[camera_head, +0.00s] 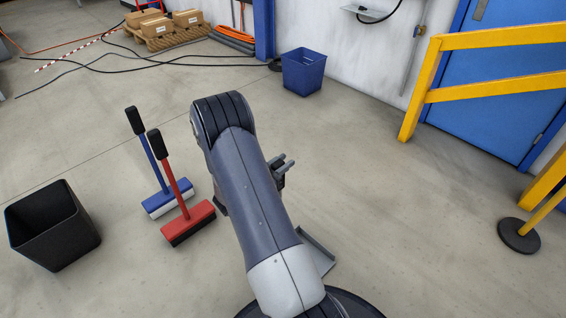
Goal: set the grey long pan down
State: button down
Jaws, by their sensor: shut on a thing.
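The grey long pan (318,252) shows only in part, as a flat grey piece with a raised edge to the right of my forearm. The rest of it is hidden behind my arm. I cannot tell whether it touches the floor. My gripper (284,166) shows partly past the right side of my arm, above the pan in the picture. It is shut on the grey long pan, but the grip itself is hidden.
A red brush (188,222) and a blue brush (155,202) stand upright left of my arm. A black bin (52,228) is further left. A blue bin (303,72) stands by the wall. Yellow railing (490,90) is at right.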

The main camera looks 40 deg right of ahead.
jog(key=c, duration=1.1)
grip_release()
jog(key=a, duration=0.3)
jog(key=a+p, duration=0.1)
jog(key=a, duration=0.3)
jog(key=s+a+p, duration=0.1)
jog(key=a, duration=0.2)
jog(key=shift+a, duration=0.4)
jog(key=d, duration=0.3)
jog(key=d+b, duration=0.1)
jog(key=d, duration=0.3)
jog(key=w+d+b, duration=0.1)
jog(key=d, duration=0.3)
jog(key=shift+d, duration=0.1)
jog(key=shift+a+r+p, duration=0.2)
jog(key=shift+r+p, duration=0.75)
jog(key=shift+r, duration=0.5)
